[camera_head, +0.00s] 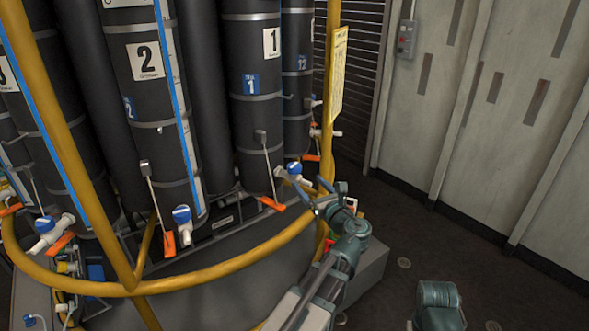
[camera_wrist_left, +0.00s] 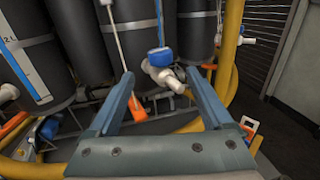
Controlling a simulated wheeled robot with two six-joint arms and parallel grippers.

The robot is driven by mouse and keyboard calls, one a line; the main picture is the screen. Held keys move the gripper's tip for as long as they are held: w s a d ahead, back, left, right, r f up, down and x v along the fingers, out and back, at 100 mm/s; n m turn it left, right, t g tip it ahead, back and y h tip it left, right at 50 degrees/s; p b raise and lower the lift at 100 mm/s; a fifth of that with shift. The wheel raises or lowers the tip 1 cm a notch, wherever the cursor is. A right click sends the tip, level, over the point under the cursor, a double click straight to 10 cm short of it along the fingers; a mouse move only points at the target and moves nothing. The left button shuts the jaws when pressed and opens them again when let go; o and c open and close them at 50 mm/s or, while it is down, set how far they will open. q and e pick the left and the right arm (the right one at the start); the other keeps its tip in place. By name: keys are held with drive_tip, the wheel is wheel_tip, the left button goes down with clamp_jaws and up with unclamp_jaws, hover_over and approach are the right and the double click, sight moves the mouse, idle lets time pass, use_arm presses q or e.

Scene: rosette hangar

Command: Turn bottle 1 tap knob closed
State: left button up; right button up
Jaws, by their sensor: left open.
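Bottle 1 (camera_head: 255,100) is a tall dark cylinder with a white "1" label, right of bottle 2 in the head view. Near its foot is a white tap with a blue knob (camera_head: 294,167). In the left wrist view the blue knob (camera_wrist_left: 159,56) sits on top of the white tap body (camera_wrist_left: 165,74). My left gripper (camera_head: 308,187) is in front of this tap. Its jaws (camera_wrist_left: 160,75) are open and empty, one finger on each side of the tap in the wrist view. I cannot tell whether a finger touches it. My right gripper is not in view.
A yellow rail (camera_head: 220,270) curves around the rosette, with a yellow post (camera_head: 332,90) close right of the tap. Bottle 2 (camera_head: 150,75) and its blue-knobbed tap (camera_head: 182,215) stand to the left. An orange-ended lever (camera_head: 270,203) hangs beside the tap. Dark floor (camera_head: 400,220) is clear at right.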

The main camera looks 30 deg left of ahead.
sight(296, 171)
use_arm(q)
drive_tip(key=x, duration=1)
drive_tip(key=shift+w+a, duration=0.1)
drive_tip(key=shift+w, duration=0.1)
clamp_jaws()
drive_tip(key=shift+s+m+t+h, duration=0.15)
drive_tip(key=shift+m+t+h, duration=0.45)
drive_tip(key=shift+t, duration=0.2)
unclamp_jaws()
